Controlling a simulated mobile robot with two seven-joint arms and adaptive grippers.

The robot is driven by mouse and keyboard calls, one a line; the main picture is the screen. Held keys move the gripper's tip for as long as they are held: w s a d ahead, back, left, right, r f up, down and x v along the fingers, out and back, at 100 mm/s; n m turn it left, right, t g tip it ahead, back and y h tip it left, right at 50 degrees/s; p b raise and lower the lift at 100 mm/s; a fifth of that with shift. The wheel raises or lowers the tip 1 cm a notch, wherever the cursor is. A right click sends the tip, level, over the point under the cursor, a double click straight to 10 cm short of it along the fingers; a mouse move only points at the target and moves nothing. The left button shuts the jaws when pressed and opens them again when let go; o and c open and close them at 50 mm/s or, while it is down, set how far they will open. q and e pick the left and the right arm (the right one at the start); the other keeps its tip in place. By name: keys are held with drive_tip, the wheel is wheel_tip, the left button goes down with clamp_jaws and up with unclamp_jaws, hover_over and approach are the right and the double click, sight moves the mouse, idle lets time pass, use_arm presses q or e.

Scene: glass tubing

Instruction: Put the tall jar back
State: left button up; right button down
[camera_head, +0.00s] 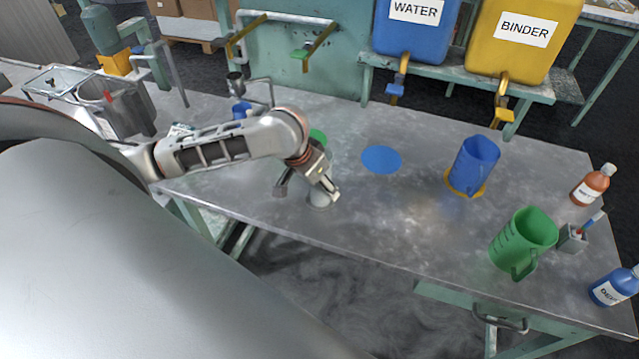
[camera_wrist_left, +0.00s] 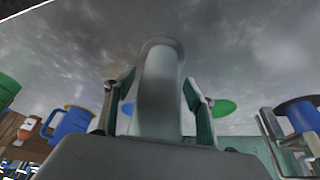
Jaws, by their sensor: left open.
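A tall pale grey cylindrical vessel with a flared round foot (camera_wrist_left: 160,85) stands between the two fingers of my left gripper (camera_wrist_left: 160,112) in the left wrist view. The gripper is open, with a finger on each side and a small gap visible. In the head view the left gripper (camera_head: 326,186) is low over the near table edge, and the vessel's pale foot (camera_head: 320,200) shows below it; the rest is mostly hidden. A green disc (camera_head: 318,136) lies partly hidden behind the wrist. A blue disc (camera_head: 381,159) lies bare to the right. My right gripper is not in view.
A blue jug (camera_head: 475,164) stands on a yellow disc (camera_head: 452,187). A green jug (camera_head: 523,240) stands near the front right, by bottles (camera_head: 591,186) and a small grey holder (camera_head: 571,239). WATER and BINDER tanks stand behind. The table middle is clear.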

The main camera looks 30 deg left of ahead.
use_arm(q)
drive_tip(key=v, duration=1.2)
drive_tip(key=shift+s, duration=0.1)
